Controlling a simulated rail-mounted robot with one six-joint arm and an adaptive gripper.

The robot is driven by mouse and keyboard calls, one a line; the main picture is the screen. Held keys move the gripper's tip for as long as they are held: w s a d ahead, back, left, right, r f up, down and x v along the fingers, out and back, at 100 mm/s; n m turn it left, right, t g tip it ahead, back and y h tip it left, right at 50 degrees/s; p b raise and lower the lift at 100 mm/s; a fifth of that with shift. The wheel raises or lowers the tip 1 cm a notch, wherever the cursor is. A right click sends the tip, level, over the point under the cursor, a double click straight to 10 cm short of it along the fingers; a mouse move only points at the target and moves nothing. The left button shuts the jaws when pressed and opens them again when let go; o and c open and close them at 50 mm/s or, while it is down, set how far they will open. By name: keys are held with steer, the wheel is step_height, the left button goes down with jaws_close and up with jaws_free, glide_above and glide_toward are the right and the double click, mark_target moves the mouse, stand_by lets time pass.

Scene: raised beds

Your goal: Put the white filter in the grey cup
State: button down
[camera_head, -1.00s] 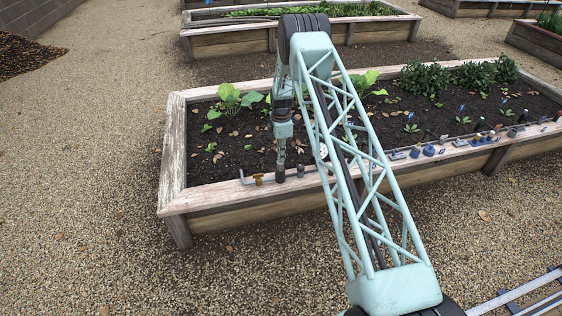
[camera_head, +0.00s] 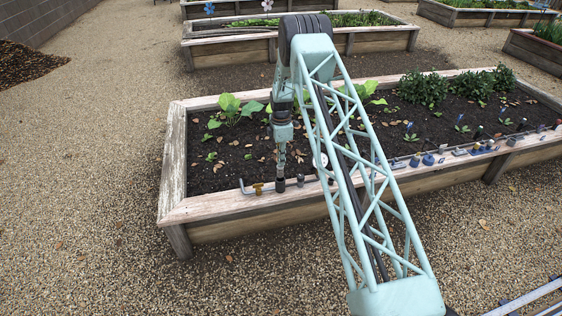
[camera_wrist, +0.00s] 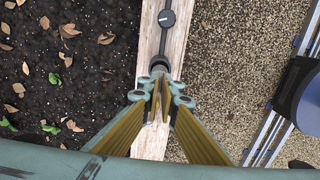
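My gripper (camera_wrist: 160,86) points down over the front wooden rim of the near bed. In the wrist view its fingers stand close together, with a narrow gap between them. A dark grey cylinder (camera_wrist: 160,63) shows right at the fingertips; I cannot tell whether they touch it. The head view also shows a dark cylinder (camera_head: 280,186) at the gripper's lower end. A small grey cylinder (camera_head: 300,181), possibly the grey cup, stands just right of it on the rim. I cannot make out a white filter for certain.
A brass fitting (camera_head: 258,188) and a bent grey rod lie left of the gripper. A round dial (camera_wrist: 167,18) lies further along the rim. A blue item (camera_head: 428,160) and several small parts line the rim to the right. Plants grow in the soil behind.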

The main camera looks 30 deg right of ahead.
steer(key=shift+r, duration=0.25)
steer(key=shift+r+p, duration=0.35)
steer(key=shift+r, duration=1.15)
steer(key=shift+a+r, duration=0.4)
steer(key=shift+r, duration=0.05)
steer(key=s+a+r+m, duration=0.7)
steer(key=s+a+r, duration=0.3)
steer(key=a, duration=0.3)
steer(key=s+a+r+m, duration=0.8)
steer(key=s+a+r, duration=0.2)
steer(key=a+r, duration=0.3)
steer(key=shift+s+a+m, duration=0.25)
steer(key=shift+s+m, duration=0.05)
steer(key=shift+s, duration=0.1)
